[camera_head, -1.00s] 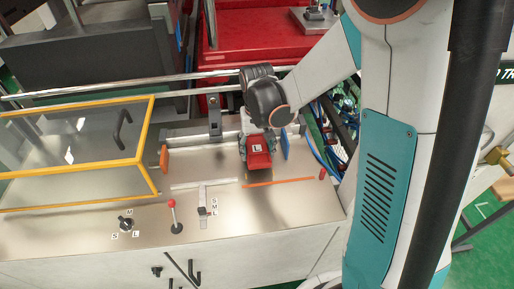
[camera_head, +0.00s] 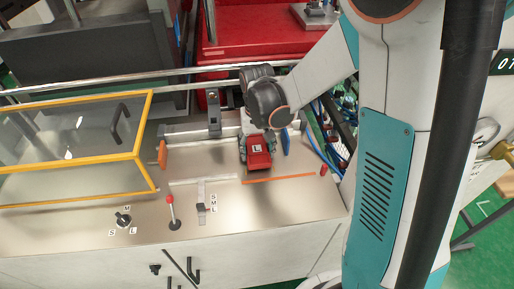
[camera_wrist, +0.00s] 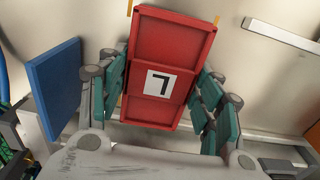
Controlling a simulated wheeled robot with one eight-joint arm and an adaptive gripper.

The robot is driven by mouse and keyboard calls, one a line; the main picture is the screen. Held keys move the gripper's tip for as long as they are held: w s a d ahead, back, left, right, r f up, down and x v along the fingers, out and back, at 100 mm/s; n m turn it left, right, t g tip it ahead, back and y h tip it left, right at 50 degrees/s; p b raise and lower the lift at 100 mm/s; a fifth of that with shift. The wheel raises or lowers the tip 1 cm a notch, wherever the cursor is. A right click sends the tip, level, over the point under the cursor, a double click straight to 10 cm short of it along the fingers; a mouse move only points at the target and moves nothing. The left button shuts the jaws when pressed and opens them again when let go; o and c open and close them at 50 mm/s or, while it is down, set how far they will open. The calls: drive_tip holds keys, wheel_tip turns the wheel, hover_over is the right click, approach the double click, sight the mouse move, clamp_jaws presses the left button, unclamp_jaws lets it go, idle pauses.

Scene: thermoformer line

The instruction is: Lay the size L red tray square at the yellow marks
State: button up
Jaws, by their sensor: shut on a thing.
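The red tray (camera_head: 258,146) with a white L label is on or just above the bare metal bench top, left of a blue block; I cannot tell whether it touches. In the wrist view the red tray (camera_wrist: 172,42) fills the middle, between the teal finger pads of my gripper (camera_wrist: 160,95). My gripper is shut on its sides. A yellow mark (camera_wrist: 130,7) shows at the tray's far left corner and another yellow mark (camera_wrist: 217,19) at its far right corner. The tray hides the surface under it.
The blue block (camera_head: 286,142) stands close to the right of the tray, and an orange block (camera_head: 162,153) stands further left. An orange strip (camera_head: 278,178) lies in front. A yellow-framed clear guard (camera_head: 75,165), a red-knobbed lever (camera_head: 172,212) and a size slider (camera_head: 201,208) are to the left.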

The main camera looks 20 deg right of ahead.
drive_tip(key=shift+f+b, duration=0.3)
drive_tip(key=shift+f, duration=0.15)
drive_tip(key=o, duration=1.5)
drive_tip(key=shift+r, duration=0.15)
wheel_tip(320, 180, up, 12)
